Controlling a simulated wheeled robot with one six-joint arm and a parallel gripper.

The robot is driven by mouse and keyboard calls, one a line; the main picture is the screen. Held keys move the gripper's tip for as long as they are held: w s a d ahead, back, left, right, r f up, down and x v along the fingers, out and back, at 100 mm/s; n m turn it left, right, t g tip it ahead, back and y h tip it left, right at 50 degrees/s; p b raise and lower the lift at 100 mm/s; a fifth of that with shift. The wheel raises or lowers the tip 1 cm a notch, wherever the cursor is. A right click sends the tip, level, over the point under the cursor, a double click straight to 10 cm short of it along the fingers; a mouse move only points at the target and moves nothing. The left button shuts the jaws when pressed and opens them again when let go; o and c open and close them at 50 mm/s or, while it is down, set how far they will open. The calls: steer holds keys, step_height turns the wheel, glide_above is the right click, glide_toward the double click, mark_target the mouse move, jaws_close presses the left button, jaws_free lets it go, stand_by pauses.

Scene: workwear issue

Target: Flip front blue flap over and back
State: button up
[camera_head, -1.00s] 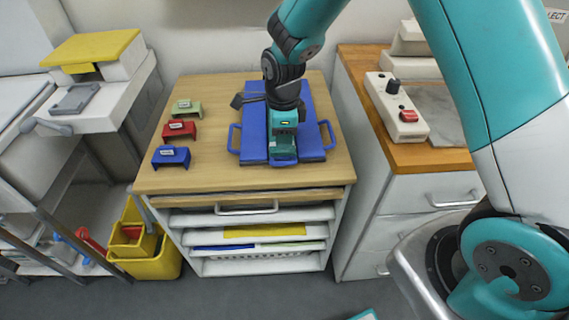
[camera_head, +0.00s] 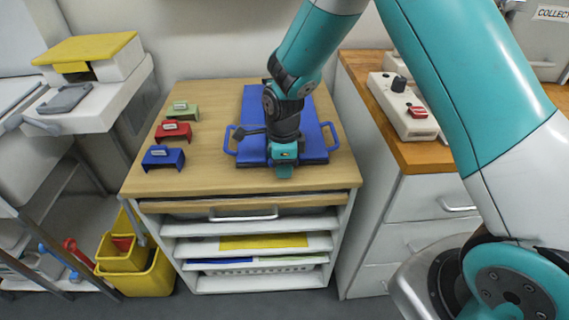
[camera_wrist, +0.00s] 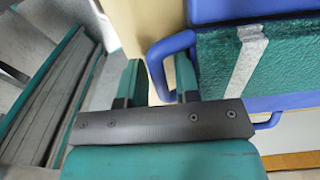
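A blue panel with flaps (camera_head: 253,105) lies on the wooden tabletop. Blue loop handles stick out at its left (camera_head: 231,141) and right (camera_head: 331,136). My gripper (camera_head: 284,172) points down at the panel's front edge and hides the middle of that edge. In the wrist view, the fingers of my gripper (camera_wrist: 160,82) are apart, with part of a blue loop (camera_wrist: 158,50) showing between them; I cannot tell whether they touch it. Beside them is a green textured surface (camera_wrist: 215,65) with a grey strip (camera_wrist: 246,58) and blue edging.
Green (camera_head: 182,110), red (camera_head: 173,131) and blue (camera_head: 163,157) small blocks stand on the tabletop (camera_head: 205,165) at left. A control box (camera_head: 403,110) stands on the right cabinet. Yellow bins (camera_head: 140,275) are on the floor at left.

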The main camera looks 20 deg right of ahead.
steer(key=c, duration=0.4)
steer(key=shift+c, duration=0.2)
